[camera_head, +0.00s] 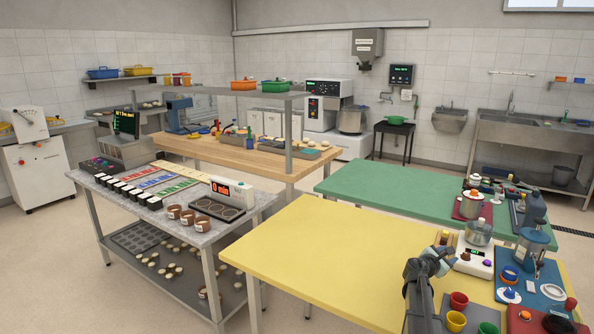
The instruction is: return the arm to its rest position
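My arm shows at the lower right of the head view, dark grey and partly cut off by the bottom edge. My gripper (441,256) is at the upper end of this visible part, over the yellow table (335,250) and just left of a white scale-like device (474,257). The gripper is small and seen at an angle, so I cannot tell whether its fingers are open or shut. I see nothing clearly held in it.
Red (459,300) and yellow (455,321) cups stand close to the arm at right. A blue mat (540,284) holds several small items. A green table (375,186) lies behind. The yellow table's left and middle are clear.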

